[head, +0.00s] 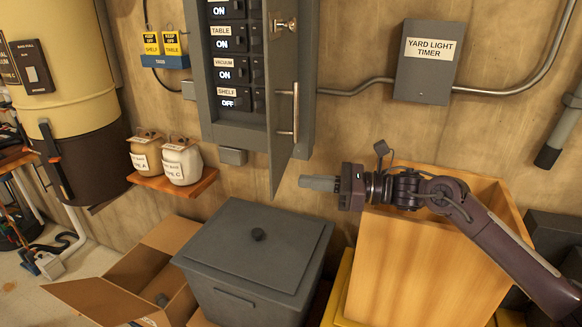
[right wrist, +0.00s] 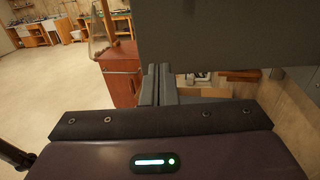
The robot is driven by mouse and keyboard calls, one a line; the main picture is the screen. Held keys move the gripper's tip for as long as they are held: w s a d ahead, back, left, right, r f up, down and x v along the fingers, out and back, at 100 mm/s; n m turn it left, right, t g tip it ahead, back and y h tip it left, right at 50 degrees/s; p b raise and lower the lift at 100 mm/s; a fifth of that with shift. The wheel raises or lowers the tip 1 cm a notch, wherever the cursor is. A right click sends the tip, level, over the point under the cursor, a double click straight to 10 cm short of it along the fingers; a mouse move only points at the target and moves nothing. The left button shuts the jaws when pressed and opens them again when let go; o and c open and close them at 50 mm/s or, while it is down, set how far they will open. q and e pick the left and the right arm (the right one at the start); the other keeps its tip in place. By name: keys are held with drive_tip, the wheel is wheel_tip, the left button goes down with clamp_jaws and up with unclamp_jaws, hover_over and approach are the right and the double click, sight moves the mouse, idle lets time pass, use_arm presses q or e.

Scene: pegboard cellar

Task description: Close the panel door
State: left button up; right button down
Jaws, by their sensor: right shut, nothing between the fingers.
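The grey panel door (head: 285,75) stands open, swung out from the breaker panel (head: 203,75) on the wall. It has a vertical bar handle (head: 296,112) and a latch near its top. In the right wrist view the door (right wrist: 225,35) looks like the large grey sheet at the upper right. My right gripper (head: 305,183) is shut and empty. It points left, just right of the door's lower corner and below the handle. Its closed fingers also show in the right wrist view (right wrist: 158,82). I cannot tell whether they touch the door. My left gripper is out of view.
A wooden bin (head: 425,255) stands under my right arm. A grey lidded box (head: 250,250) and an open cardboard box (head: 150,280) are below the panel. A yard light timer box (head: 425,75) is on the wall at right.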

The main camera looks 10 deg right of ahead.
sight(276, 179)
drive_tip(key=p+x, duration=0.1)
drive_tip(key=x, duration=0.1)
drive_tip(key=p+x, duration=0.1)
drive_tip(key=x, duration=0.1)
drive_tip(key=shift+s+r, duration=0.1)
drive_tip(key=shift+r, duration=0.15)
drive_tip(key=shift+a+f, duration=0.15)
drive_tip(key=shift+a, duration=0.1)
drive_tip(key=shift+w+f, duration=0.1)
drive_tip(key=shift+w, duration=0.1)
drive_tip(key=shift+a, duration=0.1)
